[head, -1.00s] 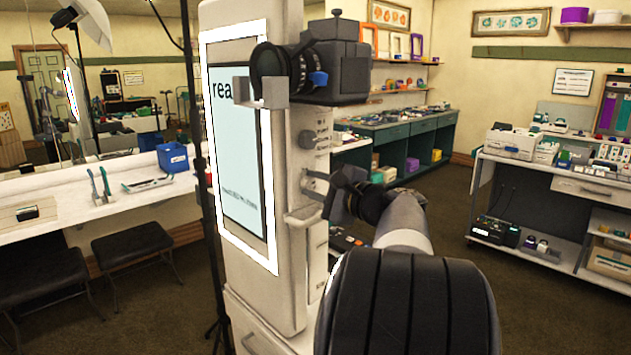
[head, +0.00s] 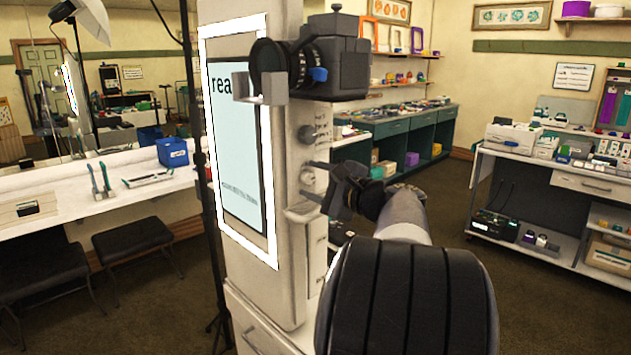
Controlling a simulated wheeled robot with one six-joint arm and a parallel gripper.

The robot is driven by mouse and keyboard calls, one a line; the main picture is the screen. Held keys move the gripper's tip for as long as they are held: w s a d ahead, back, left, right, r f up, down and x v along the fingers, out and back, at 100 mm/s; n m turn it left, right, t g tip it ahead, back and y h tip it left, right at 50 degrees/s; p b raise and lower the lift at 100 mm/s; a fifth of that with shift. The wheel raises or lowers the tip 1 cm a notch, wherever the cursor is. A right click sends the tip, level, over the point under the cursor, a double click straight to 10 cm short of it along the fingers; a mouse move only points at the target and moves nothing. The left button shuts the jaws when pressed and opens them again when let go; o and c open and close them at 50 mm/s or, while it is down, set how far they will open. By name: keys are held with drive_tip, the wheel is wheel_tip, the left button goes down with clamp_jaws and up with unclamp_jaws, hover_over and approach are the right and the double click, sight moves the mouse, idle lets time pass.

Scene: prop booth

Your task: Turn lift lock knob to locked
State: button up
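The tall pale booth column (head: 295,235) stands in the middle, its narrow right side facing my arm. A second, smaller knob-like part (head: 307,176) sits lower, at the height of my gripper. I cannot read which one is the lift lock knob or its setting. My gripper (head: 313,181) points left at the lower part, its fingers apart, one above and one below it. I see no clear contact. My wrist and forearm hide the area to the right.
A black camera (head: 338,68) on a bracket juts out above the knobs. A white counter (head: 95,205) and stools are left; a shelf cart (head: 545,185) is right. Open floor lies between the column and cart.

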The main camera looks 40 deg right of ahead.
drive_tip(key=shift+s, duration=0.1)
drive_tip(key=s+b, duration=0.1)
drive_tip(key=s, duration=0.9)
drive_tip(key=shift+s+d+r, duration=0.2)
drive_tip(key=shift+s+d, duration=0.1)
drive_tip(key=shift+d, duration=0.1)
drive_tip(key=w, duration=0.7)
drive_tip(key=w+p, duration=0.1)
drive_tip(key=w, duration=0.3)
drive_tip(key=shift+a+f, duration=0.2)
drive_tip(key=shift+a, duration=0.2)
drive_tip(key=shift+s, duration=0.1)
